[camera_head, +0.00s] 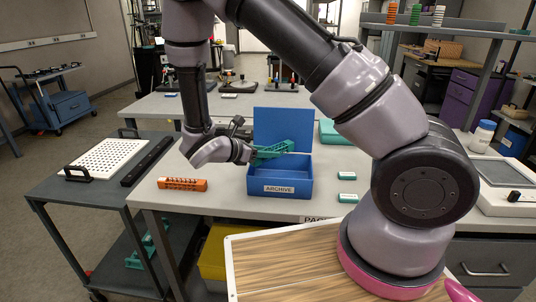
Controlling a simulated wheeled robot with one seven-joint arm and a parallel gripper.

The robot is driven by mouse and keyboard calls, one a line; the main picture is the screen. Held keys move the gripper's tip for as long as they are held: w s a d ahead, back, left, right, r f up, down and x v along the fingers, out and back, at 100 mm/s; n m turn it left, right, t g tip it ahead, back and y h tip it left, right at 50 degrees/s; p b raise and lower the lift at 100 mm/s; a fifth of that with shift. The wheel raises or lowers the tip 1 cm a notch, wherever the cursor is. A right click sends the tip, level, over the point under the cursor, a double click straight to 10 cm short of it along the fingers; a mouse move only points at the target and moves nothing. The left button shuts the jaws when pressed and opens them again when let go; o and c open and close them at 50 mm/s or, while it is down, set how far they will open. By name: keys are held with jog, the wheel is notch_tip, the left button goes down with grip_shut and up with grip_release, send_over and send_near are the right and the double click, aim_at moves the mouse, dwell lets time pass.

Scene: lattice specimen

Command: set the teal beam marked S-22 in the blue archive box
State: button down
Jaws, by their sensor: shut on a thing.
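My gripper (252,155) is shut on one end of a teal lattice beam (274,149). I cannot read any marking on the beam. The beam is held over the back left part of the open blue archive box (281,188), in front of its raised lid (283,124). Its far end points to the right, tilted slightly up. The box stands on the grey table and has a white "ARCHIVE" label on its front. The inside that shows looks empty; the front wall hides part of the floor.
An orange lattice beam (183,184) lies left of the box. Small teal-and-white pieces (347,176) lie to its right, with a teal case (333,133) behind. A dark cart (100,205) with a white perforated board (106,157) stands at left. My arm covers the right side.

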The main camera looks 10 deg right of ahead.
jog(key=shift+f, duration=0.25)
jog(key=shift+f, duration=0.55)
jog(key=c, duration=0.5)
grip_release()
